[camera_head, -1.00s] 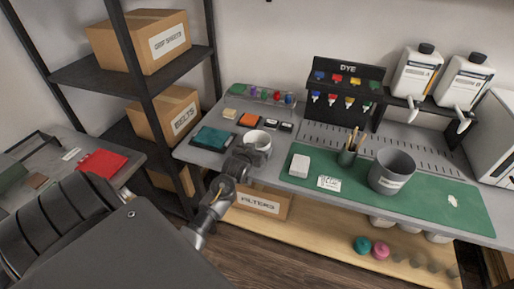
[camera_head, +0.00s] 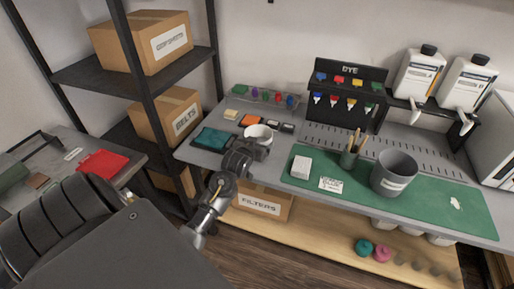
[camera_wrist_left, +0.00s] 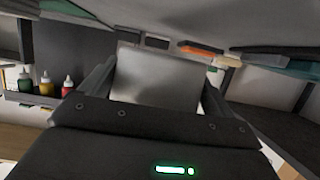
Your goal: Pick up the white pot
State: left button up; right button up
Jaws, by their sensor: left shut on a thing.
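My right gripper is not in view.
A teal box (camera_head: 212,139), an orange item (camera_head: 250,120) and small dark boxes lie close to the pot. To the right are a green mat (camera_head: 440,205), a white block (camera_head: 301,166), a brush cup (camera_head: 349,157) and a grey bin (camera_head: 394,172). A shelf post stands left.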

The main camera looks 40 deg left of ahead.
pick_arm(q)
jog(key=s+d+r+p, duration=0.2)
jog(key=s+d+r, duration=0.7)
jog(key=d, duration=0.1)
jog(key=shift+d+r, duration=0.15)
jog(key=shift+r, duration=0.05)
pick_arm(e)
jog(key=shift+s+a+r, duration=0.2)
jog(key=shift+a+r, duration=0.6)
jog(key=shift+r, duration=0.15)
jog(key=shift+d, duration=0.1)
